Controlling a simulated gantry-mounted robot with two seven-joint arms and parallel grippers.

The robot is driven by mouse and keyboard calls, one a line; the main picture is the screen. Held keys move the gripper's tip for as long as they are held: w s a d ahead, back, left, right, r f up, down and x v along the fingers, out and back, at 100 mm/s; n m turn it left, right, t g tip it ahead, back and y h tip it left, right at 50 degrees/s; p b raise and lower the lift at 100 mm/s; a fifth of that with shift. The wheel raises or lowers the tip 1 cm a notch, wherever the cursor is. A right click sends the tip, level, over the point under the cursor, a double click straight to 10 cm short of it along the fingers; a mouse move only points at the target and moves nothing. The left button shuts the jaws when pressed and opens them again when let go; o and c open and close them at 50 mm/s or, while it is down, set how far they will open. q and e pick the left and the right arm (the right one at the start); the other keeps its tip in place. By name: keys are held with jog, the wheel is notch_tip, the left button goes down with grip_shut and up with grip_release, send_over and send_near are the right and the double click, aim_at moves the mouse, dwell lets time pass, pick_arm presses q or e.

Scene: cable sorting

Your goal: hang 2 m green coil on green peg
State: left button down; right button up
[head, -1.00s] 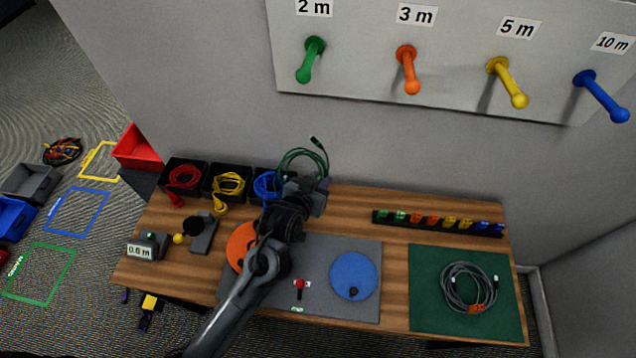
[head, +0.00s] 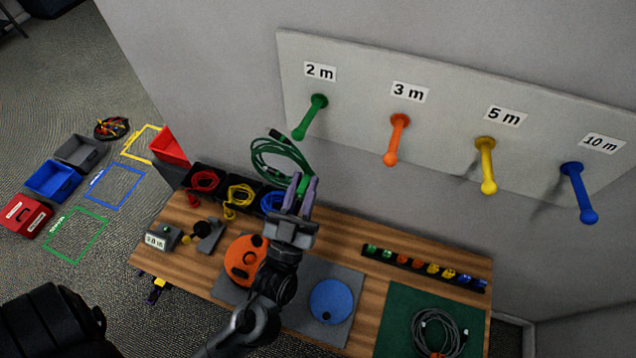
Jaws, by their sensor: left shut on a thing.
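The green coil (head: 262,156) is a looped green cable with a dark plug on top. My left gripper (head: 300,186) is shut on the coil's lower right side and holds it up in the air above the back of the workbench. The green peg (head: 311,118) sticks out of the light wall board under the "2 m" label. In the picture the coil shows below and left of the peg, apart from it. The peg is bare. My right gripper does not show.
Orange (head: 396,140), yellow (head: 486,166) and blue (head: 578,193) pegs stand bare to the right on the board (head: 440,100). On the bench are black bins with red (head: 204,181), yellow and blue cables, a connector strip, and a grey coil (head: 437,330) on a green mat.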

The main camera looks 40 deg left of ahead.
pick_arm(q)
jog(key=shift+w+a+b, duration=0.25)
jog(key=shift+w+b, duration=0.05)
jog(key=shift+w, duration=0.2)
jog(key=w+a+f+b, duration=0.2)
jog(key=w+b, duration=0.2)
jog(key=w, duration=0.4)
jog(key=w+a+f+b, duration=0.2)
jog(key=w+a+b, duration=0.1)
jog(key=w, duration=0.6)
jog(key=shift+a+b, duration=0.3)
jog(key=shift+b, duration=0.3)
dwell(0.5)
jog(key=shift+f, duration=0.2)
dwell(0.4)
jog(key=c, duration=0.9)
grip_release()
jog(key=shift+o, duration=0.2)
jog(key=shift+s+f, duration=0.1)
